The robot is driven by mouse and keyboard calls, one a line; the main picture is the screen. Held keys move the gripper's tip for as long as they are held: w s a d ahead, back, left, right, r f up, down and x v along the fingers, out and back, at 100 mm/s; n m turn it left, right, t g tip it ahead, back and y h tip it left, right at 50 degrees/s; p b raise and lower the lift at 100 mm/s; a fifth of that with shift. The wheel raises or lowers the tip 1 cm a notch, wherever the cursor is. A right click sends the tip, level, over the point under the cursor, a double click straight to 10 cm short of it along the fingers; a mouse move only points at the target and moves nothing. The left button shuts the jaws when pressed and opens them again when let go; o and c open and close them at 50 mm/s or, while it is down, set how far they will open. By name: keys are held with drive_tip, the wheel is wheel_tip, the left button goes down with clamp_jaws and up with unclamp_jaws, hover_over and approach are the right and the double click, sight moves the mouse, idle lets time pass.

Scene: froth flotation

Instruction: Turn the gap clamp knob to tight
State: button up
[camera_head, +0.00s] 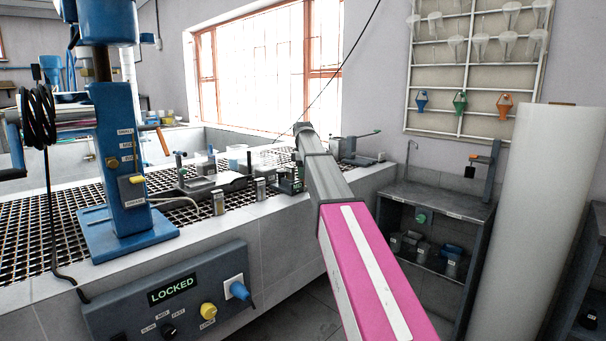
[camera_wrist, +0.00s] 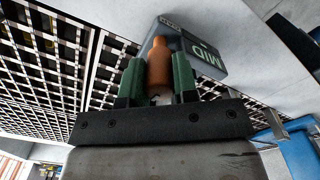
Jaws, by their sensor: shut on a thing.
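An orange knob (camera_wrist: 160,64) stands out from a grey box (camera_wrist: 203,62) in the wrist view. The box carries a dark panel that reads MID, seen upside down. My gripper (camera_wrist: 158,84) has its two green fingers on either side of the knob and is shut on it. In the head view my arm reaches over the grated bench, and the gripper's hold on the knob cannot be made out there.
The black grating (camera_head: 60,210) covers the bench. A blue machine stand (camera_head: 128,165) is at the left, and a control panel (camera_head: 170,300) reading LOCKED is on the bench front. Small metal containers (camera_head: 219,202) stand near the edge. A shelf unit (camera_head: 440,205) and white roll (camera_head: 530,220) are at the right.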

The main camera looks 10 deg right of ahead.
drive_tip(key=m, duration=0.6)
idle(0.3)
drive_tip(key=shift+m, duration=0.3)
drive_tip(key=o, duration=0.9)
drive_tip(key=shift+o, duration=0.2)
drive_tip(key=shift+r, duration=0.15)
wheel_tip(320, 180, up, 10)
drive_tip(key=shift+f, duration=0.1)
drive_tip(key=shift+r, duration=0.4)
